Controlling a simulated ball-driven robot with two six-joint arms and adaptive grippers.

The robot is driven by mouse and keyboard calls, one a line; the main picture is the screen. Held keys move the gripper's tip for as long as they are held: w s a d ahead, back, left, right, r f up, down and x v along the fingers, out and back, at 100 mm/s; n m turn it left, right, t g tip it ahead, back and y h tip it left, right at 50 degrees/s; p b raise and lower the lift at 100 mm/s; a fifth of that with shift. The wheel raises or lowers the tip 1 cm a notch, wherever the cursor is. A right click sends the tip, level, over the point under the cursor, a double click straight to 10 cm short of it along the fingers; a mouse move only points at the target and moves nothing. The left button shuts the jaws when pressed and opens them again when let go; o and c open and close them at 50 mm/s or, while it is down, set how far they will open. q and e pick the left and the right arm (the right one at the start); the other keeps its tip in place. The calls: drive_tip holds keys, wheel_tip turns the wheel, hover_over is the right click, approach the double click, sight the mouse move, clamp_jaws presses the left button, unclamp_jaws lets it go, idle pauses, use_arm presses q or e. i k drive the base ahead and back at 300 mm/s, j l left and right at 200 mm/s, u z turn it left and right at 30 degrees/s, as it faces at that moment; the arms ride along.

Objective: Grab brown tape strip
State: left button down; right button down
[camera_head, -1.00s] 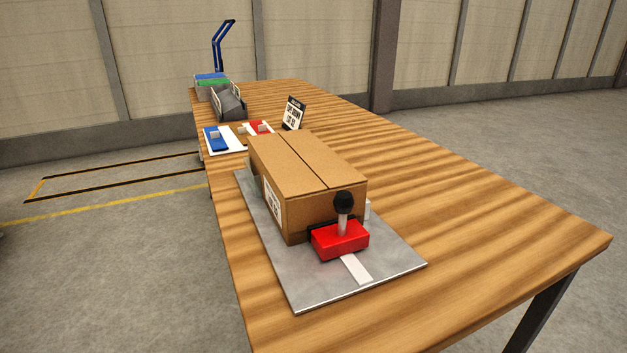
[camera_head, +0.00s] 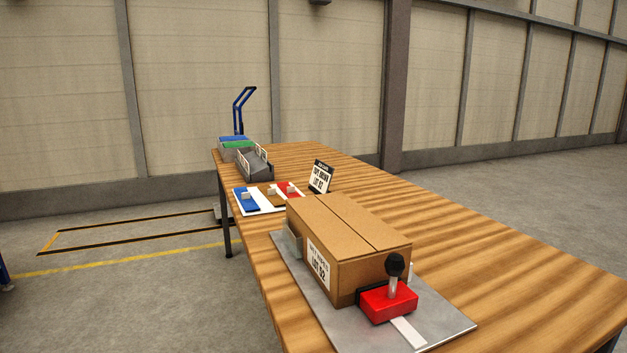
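The brown tape strip (camera_head: 270,193) appears to lie on a white board (camera_head: 266,206) on the table, between a blue strip (camera_head: 246,203) and a red strip (camera_head: 288,189). Each strip has a small pale block on it. The brown one is small in the picture and partly hidden by its block and neighbours. Neither of my grippers is in the head view.
A closed cardboard box (camera_head: 350,243) stands on a grey metal plate (camera_head: 315,299), with a red clamp (camera_head: 388,302) and black knob at its near end. A sign (camera_head: 320,178) stands behind the strips. A grey tray (camera_head: 256,166) sits farther back. The table's right side (camera_head: 450,230) is clear.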

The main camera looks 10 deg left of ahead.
sight(270, 193)
drive_tip(key=j+z, duration=0.2)
drive_tip(key=j, duration=1.4)
drive_tip(key=i+j+z, duration=0.2)
drive_tip(key=i+j, duration=0.3)
